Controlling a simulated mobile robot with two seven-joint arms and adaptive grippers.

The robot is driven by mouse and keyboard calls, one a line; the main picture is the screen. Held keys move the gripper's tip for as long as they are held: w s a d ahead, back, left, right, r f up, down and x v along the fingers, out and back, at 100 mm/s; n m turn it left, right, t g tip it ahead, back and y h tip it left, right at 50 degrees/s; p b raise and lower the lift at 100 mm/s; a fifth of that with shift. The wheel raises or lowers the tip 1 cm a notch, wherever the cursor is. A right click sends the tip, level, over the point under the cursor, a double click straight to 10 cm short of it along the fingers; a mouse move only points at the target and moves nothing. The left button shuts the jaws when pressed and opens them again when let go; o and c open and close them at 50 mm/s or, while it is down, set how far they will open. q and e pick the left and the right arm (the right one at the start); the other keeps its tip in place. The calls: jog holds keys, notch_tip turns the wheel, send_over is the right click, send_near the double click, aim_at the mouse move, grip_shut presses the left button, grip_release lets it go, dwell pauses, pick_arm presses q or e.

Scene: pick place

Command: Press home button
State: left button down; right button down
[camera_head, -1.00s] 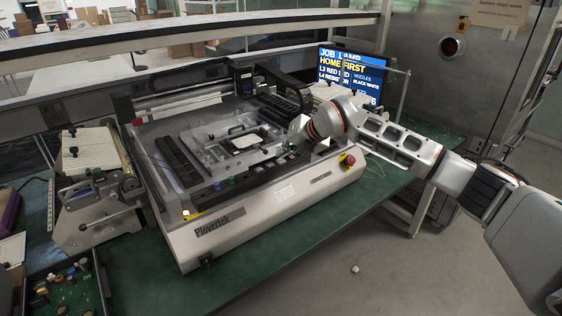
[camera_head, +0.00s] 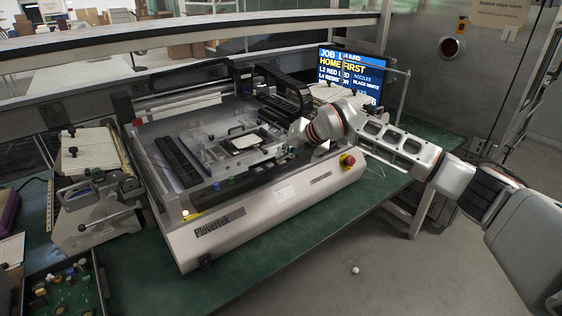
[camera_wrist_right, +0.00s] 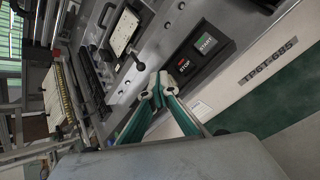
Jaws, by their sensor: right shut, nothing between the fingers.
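The Plovertek machine (camera_head: 212,229) stands on the green bench, with small controls along its front edge. My right gripper (camera_head: 289,147) is over the right part of that front edge, its tips small and partly lost against the machine. In the right wrist view the gripper (camera_wrist_right: 157,88) is shut and empty, with its tips beside the dark front strip. I cannot read a home label on any button, and contact cannot be told. My left gripper is out of view.
A screen (camera_head: 350,75) behind the machine reads "HOME FIRST". A red emergency knob (camera_head: 348,160) on a yellow base is on the front right corner. A black gantry (camera_head: 283,88) crosses the machine bed. A parts tray (camera_head: 62,292) is at lower left.

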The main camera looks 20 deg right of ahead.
aim_at(283, 162)
jog(key=shift+f, duration=0.2)
dwell(0.4)
jog(key=shift+r+p, duration=0.5)
jog(key=shift+r, duration=0.35)
jog(key=shift+r, duration=0.1)
jog(key=shift+r+p, duration=1.45)
jog(key=shift+r, duration=1)
